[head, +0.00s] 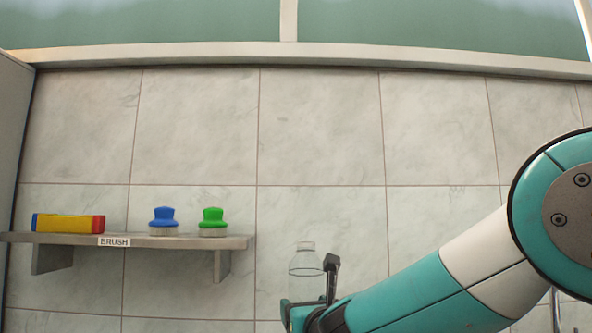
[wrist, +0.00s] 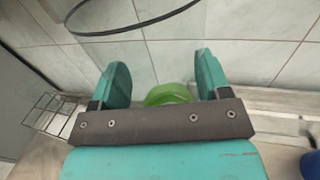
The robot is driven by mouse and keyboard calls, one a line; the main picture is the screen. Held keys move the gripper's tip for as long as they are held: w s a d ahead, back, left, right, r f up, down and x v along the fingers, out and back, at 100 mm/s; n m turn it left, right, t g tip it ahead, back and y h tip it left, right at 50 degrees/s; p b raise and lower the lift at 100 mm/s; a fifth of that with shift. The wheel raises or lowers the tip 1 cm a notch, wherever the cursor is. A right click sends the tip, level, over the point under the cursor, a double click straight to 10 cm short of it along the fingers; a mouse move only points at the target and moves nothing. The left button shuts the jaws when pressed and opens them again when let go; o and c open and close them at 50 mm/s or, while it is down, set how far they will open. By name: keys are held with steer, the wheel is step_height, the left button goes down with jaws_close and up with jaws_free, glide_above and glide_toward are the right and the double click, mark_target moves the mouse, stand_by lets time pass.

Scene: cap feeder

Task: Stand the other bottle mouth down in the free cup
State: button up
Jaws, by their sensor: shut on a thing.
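A clear bottle (head: 305,264) with a narrower top and a dark ring line shows upright at my gripper in the head view. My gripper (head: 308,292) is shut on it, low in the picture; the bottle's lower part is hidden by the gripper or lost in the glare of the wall. In the wrist view the two teal fingers of my gripper (wrist: 165,82) stand apart, with a rounded green thing (wrist: 168,94) showing between them; I cannot tell whether it is part of the bottle or lies beyond. The cups and any second bottle are not clearly in view.
A wall shelf (head: 180,241) labelled BRUSH holds a yellow, red and blue block (head: 70,223), a blue-topped brush (head: 163,220) and a green-topped brush (head: 212,220). A wire rack (wrist: 48,112) shows at left in the wrist view. The tiled wall is bare above the shelf.

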step_height(320, 180, up, 35)
steer(key=p, duration=3.2)
steer(key=s+d+f+m+h+b, duration=0.2)
steer(key=s+d+f+m+b, duration=0.45)
steer(key=f+b, duration=0.5)
steer(key=s+d+f+m+h+b, duration=0.2)
steer(key=s+d+f+m+b, duration=0.2)
steer(key=s+f+m+b, duration=0.75)
steer(key=s+d+f+m+h+b, duration=0.25)
steer(key=s+d+f+b, duration=0.35)
steer(key=b, duration=1)
steer(key=w+f+m+b, duration=0.1)
steer(key=w+f+m, duration=0.2)
steer(key=w+m, duration=0.6)
steer(key=w+f+m+b, duration=0.25)
steer(key=w+m, duration=0.45)
steer(key=m, duration=0.4)
step_height(320, 180, down, 13)
steer(key=b, duration=1.3)
steer(key=shift+s+a+t, duration=0.25)
steer(key=shift+a+t, duration=0.05)
steer(key=shift+a, duration=0.15)
